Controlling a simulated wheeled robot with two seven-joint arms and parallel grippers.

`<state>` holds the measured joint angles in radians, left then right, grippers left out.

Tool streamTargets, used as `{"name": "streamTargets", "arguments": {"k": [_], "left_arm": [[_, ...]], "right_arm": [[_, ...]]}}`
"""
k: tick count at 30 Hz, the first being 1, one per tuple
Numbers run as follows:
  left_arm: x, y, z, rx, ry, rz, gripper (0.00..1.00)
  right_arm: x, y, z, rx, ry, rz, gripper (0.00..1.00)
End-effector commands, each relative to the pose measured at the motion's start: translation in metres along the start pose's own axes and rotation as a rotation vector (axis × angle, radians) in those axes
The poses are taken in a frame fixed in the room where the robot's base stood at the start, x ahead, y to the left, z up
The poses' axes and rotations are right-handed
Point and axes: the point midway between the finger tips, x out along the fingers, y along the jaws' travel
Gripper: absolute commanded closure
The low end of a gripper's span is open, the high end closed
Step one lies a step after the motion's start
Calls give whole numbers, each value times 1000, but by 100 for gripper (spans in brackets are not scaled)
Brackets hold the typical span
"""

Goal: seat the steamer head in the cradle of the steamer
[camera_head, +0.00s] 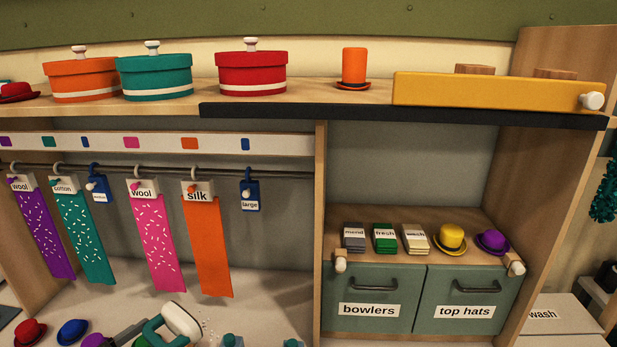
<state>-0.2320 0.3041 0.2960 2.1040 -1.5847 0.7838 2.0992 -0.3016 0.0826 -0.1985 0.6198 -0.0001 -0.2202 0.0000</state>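A white, rounded head with a teal loop handle (180,321), which looks like the steamer head, is at the bottom edge, left of centre. It is tilted over the pale counter, and small white specks show to its right. A dark grey bar (128,332) runs up to it from the lower left; I cannot tell what it belongs to. Two small teal pieces (231,341) show at the bottom edge to the right, cut off by the frame. I cannot make out the cradle. Neither of my grippers can be made out in this view.
Red (30,331), blue (73,331) and purple hats lie at the lower left. Fabric strips (157,245) hang from a rail above the counter. A green-fronted cabinet (420,290) carrying small stacks and hats stands at right. Hat boxes (153,78) and a yellow tray (490,91) sit on the upper shelf.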

Motion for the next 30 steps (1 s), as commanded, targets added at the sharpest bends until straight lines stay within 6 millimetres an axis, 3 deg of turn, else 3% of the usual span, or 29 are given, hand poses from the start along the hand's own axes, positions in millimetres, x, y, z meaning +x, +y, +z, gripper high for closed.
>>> {"name": "streamTargets", "arguments": {"k": [9,21,30], "left_arm": [[-25,-45,-28,3,-1,79,52],[-35,-69,-53,2,1,136,52],[-14,-12,-46,1,-1,237,52]], "right_arm": [[0,-11,-3,1,3,-11,64],[0,-2,-2,-2,2,-2,64],[0,1,-2,-1,2,1,64]]}}
